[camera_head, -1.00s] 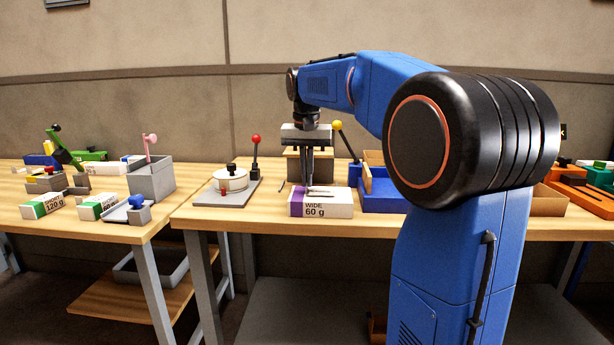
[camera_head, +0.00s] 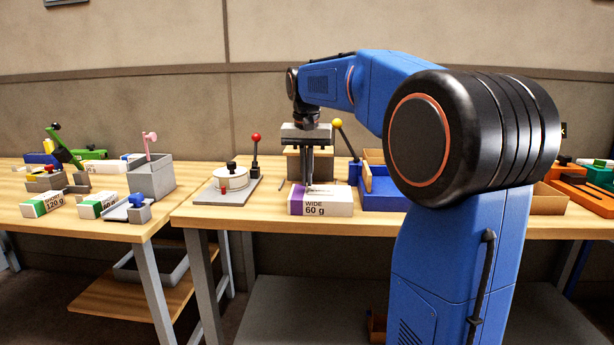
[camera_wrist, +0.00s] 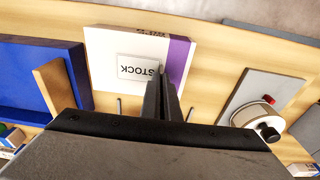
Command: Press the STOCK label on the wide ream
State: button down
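The wide ream (camera_head: 325,203) is a white pack with a purple end band, marked WIDE 60 g, lying flat at the front edge of the right table. In the wrist view, the STOCK label (camera_wrist: 138,69) lies on the top face of the ream (camera_wrist: 112,40), near the purple band. My gripper (camera_head: 309,183) points down over the ream, and its fingers are together in the wrist view (camera_wrist: 161,82). The fingertips are at the label's edge by the purple band. I cannot tell whether they touch it. I see nothing between the fingers.
A blue tray (camera_head: 384,196) stands right of the ream. A grey plate with a round white device (camera_head: 231,180) and a red-knobbed lever (camera_head: 256,148) is left. A yellow-knobbed lever (camera_head: 343,135) stands behind. The left table (camera_head: 120,228) holds other reams and a grey bin (camera_head: 152,181).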

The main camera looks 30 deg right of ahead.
dwell(0.4)
jog(key=c, duration=1.9)
grip_release()
jog(key=shift+c, duration=0.2)
notch_tip(320, 180, up, 17)
jog(key=s+a, duration=0.1)
jog(key=shift+s, duration=0.35)
jog(key=s+a+f+n+t, duration=0.1)
jog(key=s+a+f+n, duration=0.1)
jog(key=s+f, duration=0.8)
jog(key=s+a+f+n+t, duration=0.1)
jog(key=s+a+f, duration=0.4)
jog(key=s+f, duration=0.5)
jog(key=s+a+f+n+t, duration=0.1)
jog(key=s+a+f+n, duration=0.2)
jog(key=s+f, duration=0.7)
notch_tip(320, 180, down, 7)
jog(key=shift+s+a+r+n+t+y, duration=0.1)
jog(key=shift+s+a+n+t+y, duration=0.25)
jog(key=shift+a, duration=0.35)
